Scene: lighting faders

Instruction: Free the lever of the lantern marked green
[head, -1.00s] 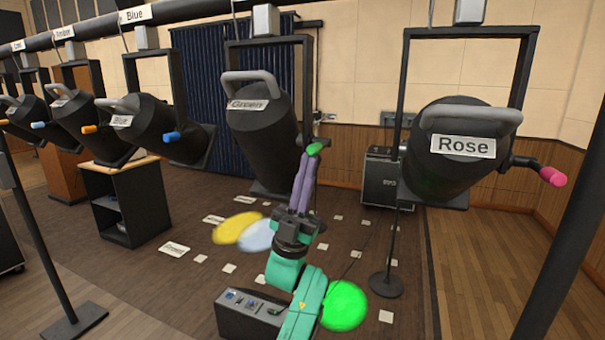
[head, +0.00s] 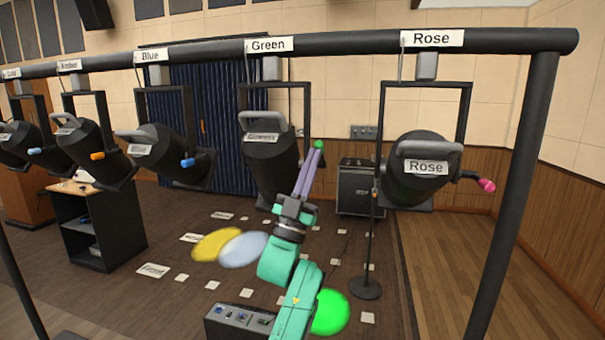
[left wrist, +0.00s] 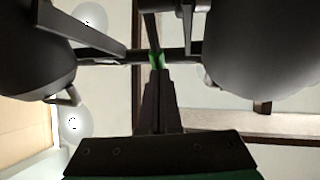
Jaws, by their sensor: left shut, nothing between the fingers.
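The lantern marked Green (head: 268,168) hangs from the overhead rail, its body pointing steeply down. Its label is on the upper back, below a grey handle. The green lever knob (head: 319,145) shows at the lantern's right side, at the fingertips of my left gripper (head: 316,152). The gripper reaches up from below with its purple fingers together and nothing between them. In the left wrist view the green knob (left wrist: 156,58) lies just beyond the fingertips (left wrist: 156,75). Whether they touch it I cannot tell. My right gripper is not in view.
The Rose lantern (head: 420,175) hangs at the right with a pink lever. The Blue lantern (head: 165,155) hangs at the left. The rail (head: 350,44) carries name cards. Coloured light pools, including a green one (head: 330,311), lie on the floor.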

